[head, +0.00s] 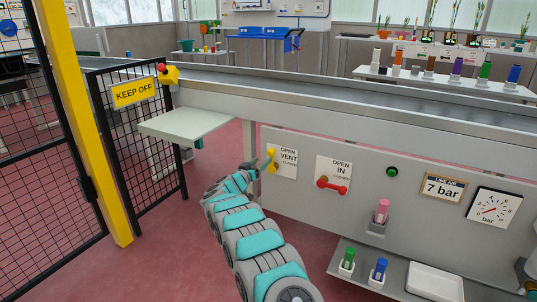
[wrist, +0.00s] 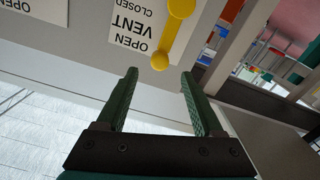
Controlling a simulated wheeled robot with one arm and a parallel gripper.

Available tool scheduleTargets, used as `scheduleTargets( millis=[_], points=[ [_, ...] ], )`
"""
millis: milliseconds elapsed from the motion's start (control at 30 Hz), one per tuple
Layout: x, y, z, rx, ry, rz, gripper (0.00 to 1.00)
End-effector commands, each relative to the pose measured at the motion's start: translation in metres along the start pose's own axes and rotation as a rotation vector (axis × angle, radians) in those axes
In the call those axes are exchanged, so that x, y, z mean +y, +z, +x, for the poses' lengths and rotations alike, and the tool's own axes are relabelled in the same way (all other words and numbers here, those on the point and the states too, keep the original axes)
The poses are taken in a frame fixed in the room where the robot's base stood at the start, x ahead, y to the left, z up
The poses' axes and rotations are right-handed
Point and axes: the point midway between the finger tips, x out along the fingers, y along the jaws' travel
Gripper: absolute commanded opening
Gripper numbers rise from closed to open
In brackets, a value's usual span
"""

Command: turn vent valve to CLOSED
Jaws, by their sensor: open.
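The vent valve is a yellow lever (head: 270,158) with round ends on the grey panel, left of its white OPEN / VENT / CLOSED label (head: 287,162). In the wrist view the picture is upside down; the yellow lever (wrist: 172,38) runs from a larger hub at the top edge to a small knob beside the word OPEN. CLOSED is printed level with the hub. My gripper (wrist: 160,73) is open and empty, its green fingers on either side of the line to the knob. The knob shows just beyond the fingertips, and I cannot tell whether they touch it.
A red lever (head: 332,186) with an OPEN / IN label is right of the vent valve. A pale shelf (head: 186,122) juts out on the left, near a black mesh fence and yellow post (head: 85,130). A lower shelf holds coloured items and a white tray (head: 435,282).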

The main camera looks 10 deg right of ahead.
Motion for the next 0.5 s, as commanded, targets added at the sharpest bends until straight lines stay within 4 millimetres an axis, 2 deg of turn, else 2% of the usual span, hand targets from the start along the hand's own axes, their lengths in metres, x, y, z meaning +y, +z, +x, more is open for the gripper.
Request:
scheduleTargets(
  millis=[500],
  points=[
    [0.001, 0.000, 0.043, -0.001, 0.001, 0.002, 0.69]
  ],
)
